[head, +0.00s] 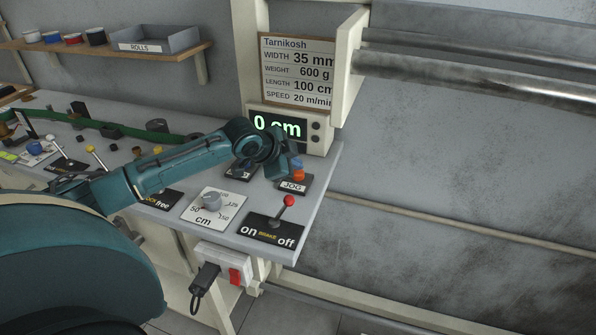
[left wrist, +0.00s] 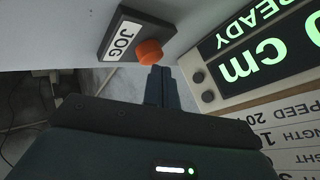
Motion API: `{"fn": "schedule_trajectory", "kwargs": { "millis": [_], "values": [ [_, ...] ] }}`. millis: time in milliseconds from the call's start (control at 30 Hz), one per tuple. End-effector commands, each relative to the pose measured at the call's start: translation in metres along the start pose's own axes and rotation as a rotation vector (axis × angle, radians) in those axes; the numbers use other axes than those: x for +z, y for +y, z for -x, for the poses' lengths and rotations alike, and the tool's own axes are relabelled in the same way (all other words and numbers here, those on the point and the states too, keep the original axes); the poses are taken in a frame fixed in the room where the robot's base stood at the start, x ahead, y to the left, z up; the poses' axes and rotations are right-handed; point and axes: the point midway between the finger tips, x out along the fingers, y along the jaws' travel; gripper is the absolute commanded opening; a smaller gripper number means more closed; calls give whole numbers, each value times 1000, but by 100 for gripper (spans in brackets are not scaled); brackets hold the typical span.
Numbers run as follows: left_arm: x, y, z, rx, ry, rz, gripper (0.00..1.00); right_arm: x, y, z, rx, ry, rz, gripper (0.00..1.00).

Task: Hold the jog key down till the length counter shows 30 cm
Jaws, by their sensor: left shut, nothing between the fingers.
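The orange jog key (head: 298,175) stands up from a dark block with a white JOG label (head: 292,187) near the console's right edge. In the left wrist view the key (left wrist: 149,52) shows just beyond my fingertips. The length counter (head: 279,125) reads 0 cm in green; in the left wrist view its display (left wrist: 262,48) is upside down and also reads READY. My left gripper (head: 296,162) is shut and empty, its tips close by the jog key. I cannot tell whether they touch it. My right gripper is not in view.
A brake lever with a red knob (head: 289,201) stands in front of the jog block. A dial marked in cm (head: 211,202) is to its left. The Tarnikosh card (head: 297,70) is above the counter. Metal rollers (head: 480,80) run off to the right.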

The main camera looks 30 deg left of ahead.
Motion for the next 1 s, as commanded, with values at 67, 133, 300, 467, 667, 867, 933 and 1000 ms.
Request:
{"fn": "schedule_trajectory", "kwargs": {
  "millis": [67,133,300,467,667,867,933,1000],
  "values": [
    [0,0,0,0,0,0,0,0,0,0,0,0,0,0],
    [0,0,0,0,0,0,0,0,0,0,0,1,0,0],
    [1,1,-2,0,0,0,0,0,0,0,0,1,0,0],
    [2,2,-3,0,0,0,0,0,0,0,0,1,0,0],
    [4,4,-5,0,-1,-1,0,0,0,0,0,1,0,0],
    [5,5,-7,1,-1,-1,0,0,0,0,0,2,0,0],
    [6,6,-7,1,-1,-1,0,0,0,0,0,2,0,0],
    [6,6,-8,1,-2,-1,0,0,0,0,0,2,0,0]
  ]
}}
